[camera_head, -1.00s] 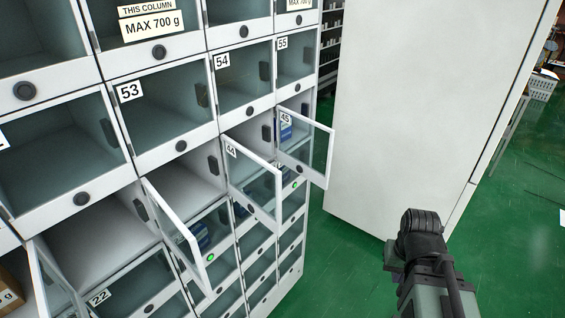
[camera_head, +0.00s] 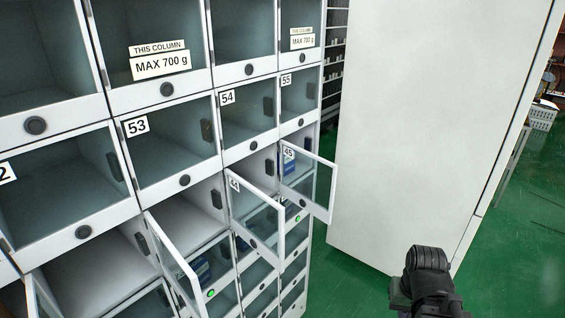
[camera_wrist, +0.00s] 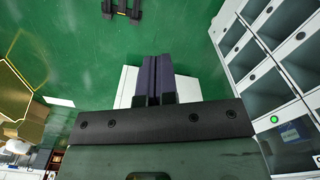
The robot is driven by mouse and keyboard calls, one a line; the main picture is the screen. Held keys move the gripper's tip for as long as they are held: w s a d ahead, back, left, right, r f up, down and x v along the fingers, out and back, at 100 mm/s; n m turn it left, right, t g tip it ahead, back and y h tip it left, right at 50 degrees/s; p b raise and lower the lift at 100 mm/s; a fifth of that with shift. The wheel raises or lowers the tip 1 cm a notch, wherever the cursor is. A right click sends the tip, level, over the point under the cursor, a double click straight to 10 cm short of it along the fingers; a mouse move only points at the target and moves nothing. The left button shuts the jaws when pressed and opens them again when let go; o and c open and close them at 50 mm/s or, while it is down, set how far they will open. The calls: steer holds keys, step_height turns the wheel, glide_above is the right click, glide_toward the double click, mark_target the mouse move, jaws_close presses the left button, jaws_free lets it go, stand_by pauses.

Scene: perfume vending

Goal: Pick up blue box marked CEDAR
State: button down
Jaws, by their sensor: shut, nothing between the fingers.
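Several blue boxes show in the locker wall in the head view, but no CEDAR marking can be read. One blue box (camera_head: 288,164) is in the compartment behind the open door 45 (camera_head: 332,195). Another blue box (camera_head: 201,270) shows through glass at the lower middle, partly hidden by an open door. More blue shows dimly behind door 44 (camera_head: 262,212). In the wrist view my gripper (camera_wrist: 153,58) has its two dark fingers together, empty, over the green floor and apart from the lockers. The gripper's fingertips are not seen in the head view.
Several glass locker doors stand open and jut outward, including one at the lower left (camera_head: 178,265). A large white cabinet (camera_head: 425,120) stands right of the lockers. Green floor (camera_head: 515,245) is clear at the right. The locker wall also fills the wrist view's right side (camera_wrist: 283,75).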

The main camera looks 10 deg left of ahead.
steer(key=shift+c, duration=0.6)
jaws_free()
